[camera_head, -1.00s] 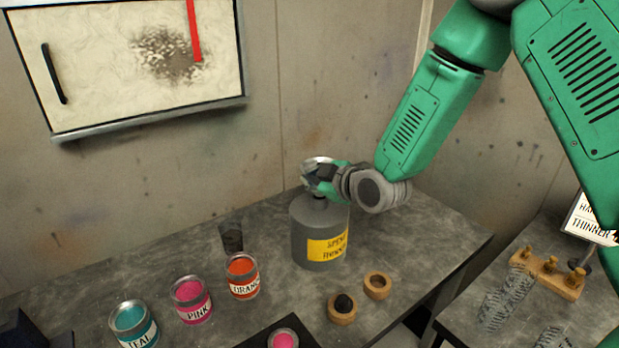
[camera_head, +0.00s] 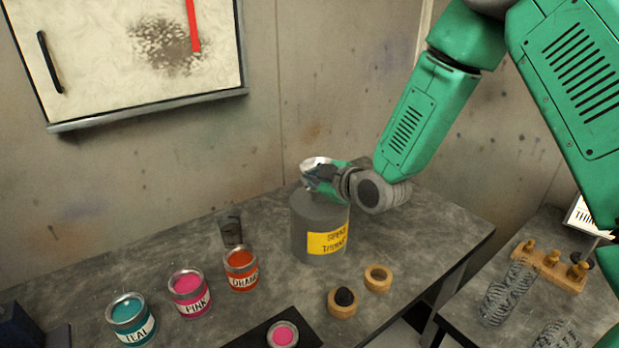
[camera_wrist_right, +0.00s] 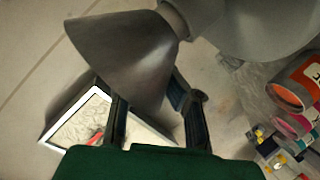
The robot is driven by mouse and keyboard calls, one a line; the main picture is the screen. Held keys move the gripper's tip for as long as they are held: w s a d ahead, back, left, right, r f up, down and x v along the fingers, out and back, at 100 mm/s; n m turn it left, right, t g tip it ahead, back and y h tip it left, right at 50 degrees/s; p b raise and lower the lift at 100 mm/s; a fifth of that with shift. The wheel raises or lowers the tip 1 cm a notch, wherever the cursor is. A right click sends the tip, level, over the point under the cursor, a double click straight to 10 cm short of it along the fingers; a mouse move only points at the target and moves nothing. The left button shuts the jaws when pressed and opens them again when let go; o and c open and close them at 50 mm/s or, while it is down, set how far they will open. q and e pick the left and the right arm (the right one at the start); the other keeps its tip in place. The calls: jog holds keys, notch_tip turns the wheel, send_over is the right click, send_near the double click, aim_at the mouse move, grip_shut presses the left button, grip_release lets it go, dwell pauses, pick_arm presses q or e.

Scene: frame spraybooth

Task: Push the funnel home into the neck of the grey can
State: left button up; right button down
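The grey can (camera_head: 303,236) with a yellow label stands upright on the bench. The metal funnel (camera_head: 317,161) is above it, mostly covered by my right gripper (camera_head: 325,180) in the head view. In the right wrist view the funnel's grey cone (camera_wrist_right: 125,55) lies between the two dark fingers of my right gripper (camera_wrist_right: 155,108), which are closed on it. Its narrow end meets the neck (camera_wrist_right: 176,18) of the can (camera_wrist_right: 265,28). How deep the spout sits is hidden. My left gripper is not in view.
Orange (camera_head: 241,270), pink (camera_head: 190,294) and teal (camera_head: 131,320) paint tins stand left of the can, with a dark cup (camera_head: 231,231) behind. The bench right of the can is clear. A wall cabinet (camera_head: 120,60) hangs at the back left.

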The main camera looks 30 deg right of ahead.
jog(key=shift+f+b, duration=0.3)
jog(key=shift+f, duration=0.1)
jog(key=c, duration=1.6)
grip_release()
jog(key=shift+c, duration=0.2)
jog(key=shift+s+r, duration=0.1)
jog(key=shift+s, duration=0.05)
jog(key=v, duration=1.1)
jog(key=shift+s, duration=0.3)
